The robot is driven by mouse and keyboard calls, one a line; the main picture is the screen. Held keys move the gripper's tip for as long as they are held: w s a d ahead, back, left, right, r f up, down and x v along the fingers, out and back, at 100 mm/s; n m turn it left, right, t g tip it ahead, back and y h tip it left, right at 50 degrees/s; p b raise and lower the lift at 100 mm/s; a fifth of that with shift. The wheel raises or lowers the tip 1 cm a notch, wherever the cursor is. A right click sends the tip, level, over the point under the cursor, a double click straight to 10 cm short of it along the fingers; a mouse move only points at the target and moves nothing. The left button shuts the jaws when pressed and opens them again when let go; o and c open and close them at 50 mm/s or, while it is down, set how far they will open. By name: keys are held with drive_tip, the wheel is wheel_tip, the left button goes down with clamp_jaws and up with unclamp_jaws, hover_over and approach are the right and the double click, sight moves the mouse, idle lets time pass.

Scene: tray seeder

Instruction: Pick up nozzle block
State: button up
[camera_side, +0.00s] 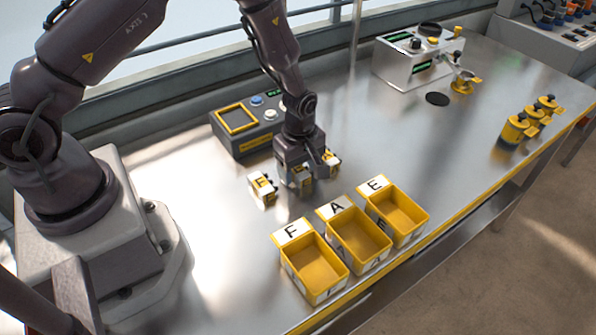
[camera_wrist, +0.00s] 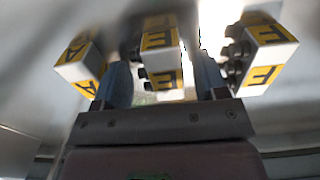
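Three small white-and-yellow blocks with black letters and black nozzle studs stand in a row on the metal bench. In the side view, the left block (camera_side: 262,188) is clear of my gripper (camera_side: 303,182), which is low over the middle block; the right block (camera_side: 332,160) is partly hidden behind it. In the wrist view, my gripper's two bluish fingers (camera_wrist: 163,80) are apart, with the middle block (camera_wrist: 162,55) between them and gaps on both sides. The outer blocks (camera_wrist: 82,65) (camera_wrist: 262,55) lie outside the fingers.
Yellow bins labelled F (camera_side: 286,266), A (camera_side: 330,242) and E (camera_side: 369,212) stand near the front edge. A control box (camera_side: 242,143) is close behind the blocks. A grey machine (camera_side: 405,68) and several yellow canisters (camera_side: 515,130) stand farther right. Open bench lies between.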

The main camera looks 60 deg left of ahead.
drive_tip(key=c, duration=0.8)
drive_tip(key=shift+r, duration=0.1)
